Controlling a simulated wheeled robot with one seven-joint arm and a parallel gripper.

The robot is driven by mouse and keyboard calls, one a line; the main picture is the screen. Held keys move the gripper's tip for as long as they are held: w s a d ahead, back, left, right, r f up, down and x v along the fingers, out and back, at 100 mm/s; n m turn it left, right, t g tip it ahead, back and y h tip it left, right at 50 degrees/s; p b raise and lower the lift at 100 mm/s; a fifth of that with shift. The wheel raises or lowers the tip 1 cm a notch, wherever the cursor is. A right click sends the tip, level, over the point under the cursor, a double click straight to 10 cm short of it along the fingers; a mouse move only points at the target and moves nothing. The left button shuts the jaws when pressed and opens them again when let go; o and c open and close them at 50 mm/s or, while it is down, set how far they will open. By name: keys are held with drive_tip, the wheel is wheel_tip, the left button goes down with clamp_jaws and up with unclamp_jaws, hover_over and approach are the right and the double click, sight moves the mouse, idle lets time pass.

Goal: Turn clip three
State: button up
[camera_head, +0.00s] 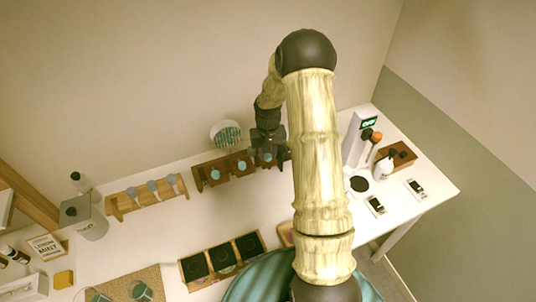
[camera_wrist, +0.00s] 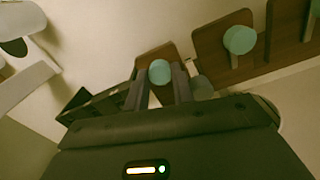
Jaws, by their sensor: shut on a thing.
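A dark brown wooden rack (camera_head: 228,170) stands at the back of the white table. It carries a row of clips with round teal heads: the left clip (camera_head: 214,175), the middle clip (camera_head: 241,165) and the right-end clip (camera_head: 266,157). My gripper (camera_head: 268,150) is at the right end of the rack. In the wrist view, my gripper (camera_wrist: 160,78) has its fingers on both sides of the end clip's teal head (camera_wrist: 160,71) and is shut on it. The neighbouring clip (camera_wrist: 240,39) shows to the right, apart from the fingers. The clip's lower part is hidden.
A light wooden rack (camera_head: 147,197) with grey-headed clips stands to the left. A white device with a green display (camera_head: 367,123) and a white bottle (camera_head: 384,167) stand to the right. A tray with dark compartments (camera_head: 208,279) lies in front. White table is clear between.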

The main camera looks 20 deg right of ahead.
sight(268, 155)
drive_tip(key=n, duration=0.5)
drive_tip(key=shift+n+b, duration=0.3)
drive_tip(key=shift+b, duration=0.1)
drive_tip(key=n, duration=0.6)
drive_tip(key=shift+w, duration=0.1)
drive_tip(key=o, duration=1)
wheel_tip(268, 155, up, 18)
drive_tip(key=b, duration=0.3)
drive_tip(key=shift+f+b, duration=0.25)
drive_tip(key=shift+b, duration=0.05)
